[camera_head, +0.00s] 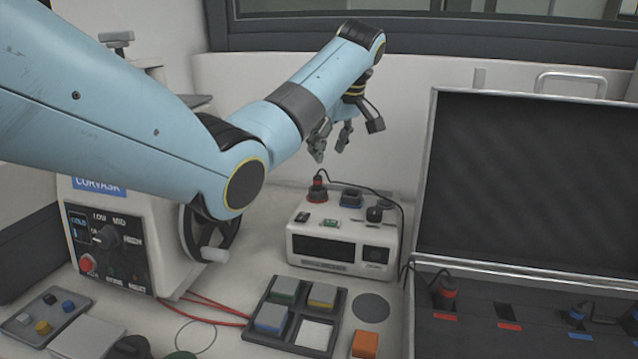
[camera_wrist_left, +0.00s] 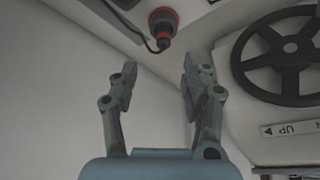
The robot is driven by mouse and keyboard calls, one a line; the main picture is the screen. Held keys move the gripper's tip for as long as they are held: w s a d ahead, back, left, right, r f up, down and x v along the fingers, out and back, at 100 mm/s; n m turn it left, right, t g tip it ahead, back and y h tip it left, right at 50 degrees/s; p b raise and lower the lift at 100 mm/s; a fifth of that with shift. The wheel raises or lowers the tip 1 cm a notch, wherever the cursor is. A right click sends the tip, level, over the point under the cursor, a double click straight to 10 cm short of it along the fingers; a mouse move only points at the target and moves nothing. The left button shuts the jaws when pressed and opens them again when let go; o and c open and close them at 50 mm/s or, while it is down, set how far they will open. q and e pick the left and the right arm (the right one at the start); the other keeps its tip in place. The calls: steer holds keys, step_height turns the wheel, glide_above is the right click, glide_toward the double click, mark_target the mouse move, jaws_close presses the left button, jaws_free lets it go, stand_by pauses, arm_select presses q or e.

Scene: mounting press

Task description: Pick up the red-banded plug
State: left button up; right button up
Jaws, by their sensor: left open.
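A dark plug with a red band (camera_head: 317,188) stands upright on top of the white box (camera_head: 300,222), and a black cable runs from it to the right. In the left wrist view this plug (camera_wrist_left: 163,24) shows at the top, beyond the fingertips. A second dark and red plug (camera_head: 446,292) sits in the open case at the right. My left gripper (camera_head: 329,150) is open and empty, above and slightly to the right of the plug on the box, with a gap between. Its spread fingers also show in the left wrist view (camera_wrist_left: 158,70). My right gripper is not in view.
A blue socket (camera_head: 351,196) and a black knob (camera_head: 375,213) are beside the plug on the box. The press (camera_head: 125,235) with its handwheel (camera_head: 215,235) stands left. The open case lid (camera_head: 525,180) rises at right. A tray of coloured blocks (camera_head: 262,342) lies in front.

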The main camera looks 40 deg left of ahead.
mark_target(318, 177)
arm_select(q)
steer(key=x, duration=0.3)
steer(key=shift+s+f, duration=0.15)
steer(key=shift+s, duration=0.1)
steer(key=shift+a+f, duration=0.2)
steer(key=shift+f, duration=0.1)
steer(key=x, duration=0.3)
steer(key=shift+a+f+p, duration=0.15)
steer(key=shift+f+p, duration=0.2)
steer(key=shift+p, duration=0.05)
steer(key=shift+a+f, duration=0.15)
steer(key=shift+f, duration=0.2)
steer(key=shift+w+f, duration=0.1)
steer(key=shift+f, duration=0.05)
steer(key=c, duration=0.9)
jaws_close()
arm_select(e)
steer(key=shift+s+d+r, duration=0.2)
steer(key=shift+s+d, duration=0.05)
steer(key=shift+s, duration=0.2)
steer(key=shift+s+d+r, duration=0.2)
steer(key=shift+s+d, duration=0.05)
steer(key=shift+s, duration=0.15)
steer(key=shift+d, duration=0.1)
